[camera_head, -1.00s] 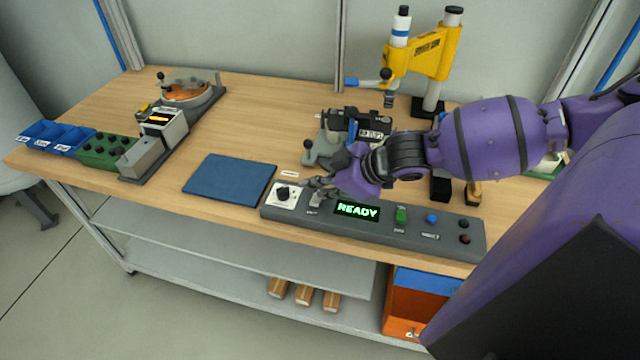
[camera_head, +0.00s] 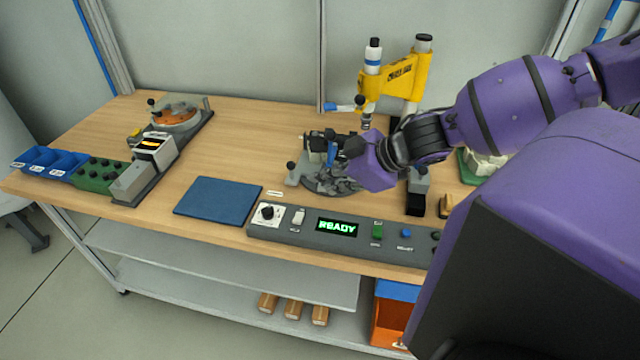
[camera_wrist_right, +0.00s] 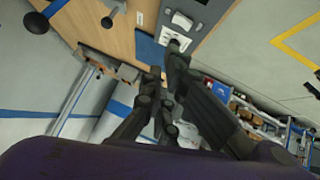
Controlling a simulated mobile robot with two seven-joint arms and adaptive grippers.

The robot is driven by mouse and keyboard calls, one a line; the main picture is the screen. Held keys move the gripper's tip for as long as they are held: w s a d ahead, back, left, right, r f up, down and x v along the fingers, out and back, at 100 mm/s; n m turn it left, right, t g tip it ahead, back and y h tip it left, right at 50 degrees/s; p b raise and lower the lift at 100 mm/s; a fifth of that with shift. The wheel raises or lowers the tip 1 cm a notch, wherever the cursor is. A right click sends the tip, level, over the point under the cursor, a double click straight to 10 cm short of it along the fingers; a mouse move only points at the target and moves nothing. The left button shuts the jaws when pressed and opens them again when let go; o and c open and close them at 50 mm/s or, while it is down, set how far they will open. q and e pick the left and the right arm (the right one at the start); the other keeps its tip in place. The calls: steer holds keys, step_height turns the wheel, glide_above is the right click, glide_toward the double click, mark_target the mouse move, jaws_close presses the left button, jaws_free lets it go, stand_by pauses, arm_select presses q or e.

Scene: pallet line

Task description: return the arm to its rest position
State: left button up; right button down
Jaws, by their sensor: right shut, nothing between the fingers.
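My right arm (camera_head: 520,100), purple with dark bands, reaches in from the right over the workbench. Its gripper (camera_head: 340,172) is above the bench behind the control panel, in front of the dark fixture, and partly blends into it. In the right wrist view the dark fingers (camera_wrist_right: 166,78) are shut, with nothing held. The control panel (camera_head: 340,244) has a knob, a switch, coloured buttons and a display reading READY. My left gripper is out of view.
A blue mat (camera_head: 217,201) lies left of the fixture (camera_head: 315,180). A yellow press (camera_head: 388,82) stands behind. An orange bin (camera_head: 388,322) is below the bench.

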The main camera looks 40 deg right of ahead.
steer(key=shift+s+r, duration=0.15)
stand_by(0.5)
steer(key=s+a+f+m+h, duration=0.1)
steer(key=s+a+f, duration=0.4)
steer(key=f, duration=0.3)
steer(key=s+a+f+m+h, duration=0.1)
steer(key=s+a+f+m, duration=0.1)
steer(key=s+a+f, duration=0.4)
steer(key=s+f+m+g+h, duration=0.2)
steer(key=s+f+m+g, duration=0.1)
steer(key=s, duration=0.5)
steer(key=s+f+m+g+h, duration=0.1)
steer(key=s+f+m+g, duration=0.25)
steer(key=s, duration=0.45)
steer(key=w+a+f+t, duration=0.2)
steer(key=w+f+t, duration=0.1)
steer(key=f, duration=0.3)
steer(key=w+a+f+t+y, duration=0.1)
steer(key=w+a+f+t, duration=0.2)
steer(key=w+f+t, duration=0.1)
step_height(320, 180, down, 3)
steer(key=shift+w+a+r+n, duration=0.2)
steer(key=shift+w+n, duration=0.15)
steer(key=shift+w, duration=0.2)
